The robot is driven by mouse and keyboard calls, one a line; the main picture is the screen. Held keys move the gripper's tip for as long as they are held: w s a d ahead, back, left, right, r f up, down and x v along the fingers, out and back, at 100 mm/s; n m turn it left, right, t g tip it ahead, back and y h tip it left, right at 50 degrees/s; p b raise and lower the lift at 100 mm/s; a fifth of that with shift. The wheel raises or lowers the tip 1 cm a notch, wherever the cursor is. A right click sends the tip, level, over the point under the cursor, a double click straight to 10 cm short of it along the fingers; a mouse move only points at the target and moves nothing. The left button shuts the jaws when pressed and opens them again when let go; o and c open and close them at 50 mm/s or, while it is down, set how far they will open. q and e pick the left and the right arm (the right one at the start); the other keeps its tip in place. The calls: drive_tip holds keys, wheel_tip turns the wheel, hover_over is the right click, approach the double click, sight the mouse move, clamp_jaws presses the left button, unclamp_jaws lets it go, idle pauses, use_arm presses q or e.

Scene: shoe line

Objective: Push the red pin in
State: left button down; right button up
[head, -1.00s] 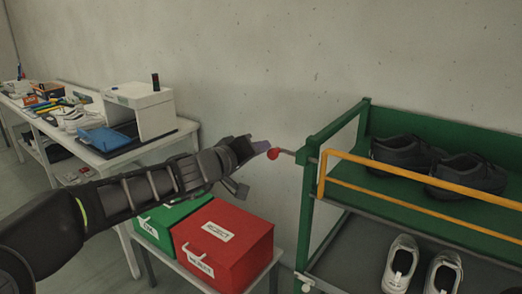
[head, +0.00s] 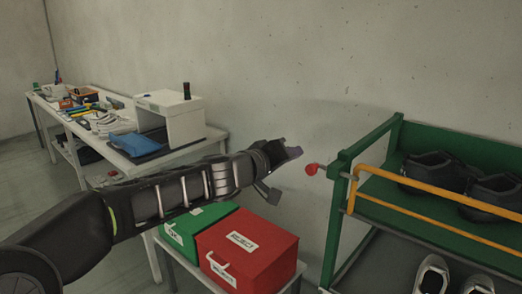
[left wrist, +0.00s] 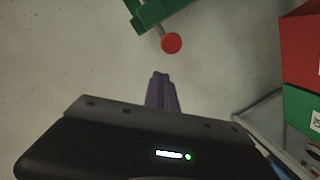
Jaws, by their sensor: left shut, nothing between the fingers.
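The red pin (head: 311,169) is a round red knob on a thin rod that sticks out from the left end of the green rack (head: 340,205). It also shows in the left wrist view (left wrist: 172,43), with its rod running up to the green frame. My left gripper (head: 297,153) is shut and empty, just left of the knob and slightly higher in the head view. In the left wrist view its closed fingertips (left wrist: 160,75) lie below the knob, with a gap between them. My right gripper is not in view.
A red box (head: 247,250) and a green box (head: 190,232) stand on a low table under my left arm. The rack has a yellow rail (head: 440,185) and holds dark shoes (head: 440,173). A white workbench (head: 185,145) stands at the back left.

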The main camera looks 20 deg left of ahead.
use_arm(q)
drive_tip(key=b+v, duration=0.1)
drive_tip(key=v, duration=0.9)
drive_tip(key=shift+a+r, duration=0.35)
drive_tip(key=shift+a, duration=0.1)
drive_tip(key=shift+w+a, duration=0.1)
